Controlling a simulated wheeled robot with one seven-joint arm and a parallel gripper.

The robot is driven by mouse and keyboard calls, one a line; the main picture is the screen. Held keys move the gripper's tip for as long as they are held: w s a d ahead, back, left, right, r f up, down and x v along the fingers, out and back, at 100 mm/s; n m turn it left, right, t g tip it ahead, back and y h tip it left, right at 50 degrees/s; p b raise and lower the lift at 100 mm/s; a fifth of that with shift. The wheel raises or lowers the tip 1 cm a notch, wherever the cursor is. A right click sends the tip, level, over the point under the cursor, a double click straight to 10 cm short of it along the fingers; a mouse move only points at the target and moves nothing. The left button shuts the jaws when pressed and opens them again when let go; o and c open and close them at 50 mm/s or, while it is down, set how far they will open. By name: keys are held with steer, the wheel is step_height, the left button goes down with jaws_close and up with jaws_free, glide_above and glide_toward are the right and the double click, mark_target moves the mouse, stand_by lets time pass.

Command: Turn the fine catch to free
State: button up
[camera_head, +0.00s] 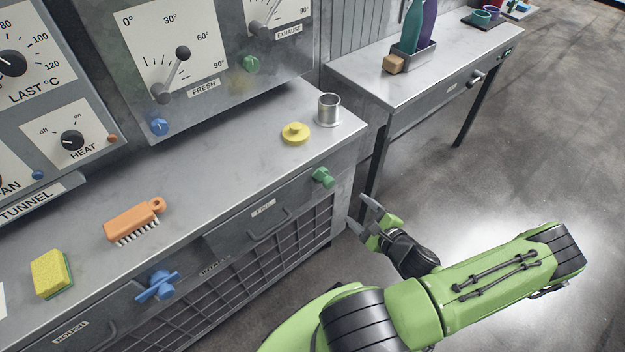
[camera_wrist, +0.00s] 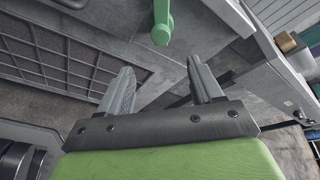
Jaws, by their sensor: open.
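The green catch (camera_head: 323,178) sits at the right end of the drawer front labelled FINE (camera_head: 264,208), near the cabinet's right corner. In the wrist view the catch (camera_wrist: 162,28) hangs at the top, its rounded end toward me, ahead of the gap between my fingers. My gripper (camera_head: 362,214) is to the right of the catch and lower in the head view. It is open and empty, its fingers (camera_wrist: 160,76) apart and not touching the catch. Any marking for the catch's positions is not legible.
A blue catch (camera_head: 157,286) is on the front farther left, by the ROUGH label. A brush (camera_head: 133,222), sponge (camera_head: 51,273), yellow knobbed disc (camera_head: 295,134) and metal cup (camera_head: 328,110) stand on the cabinet top. A side table (camera_head: 385,88) is at right; open floor lies before it.

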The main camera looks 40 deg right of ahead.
mark_target(331, 185)
steer(key=b+x, duration=0.3)
steer(key=x, duration=1.2)
steer(key=shift+w+d, duration=0.1)
steer(key=shift+w, duration=0.2)
steer(key=shift+r, duration=0.1)
steer(key=c, duration=0.8)
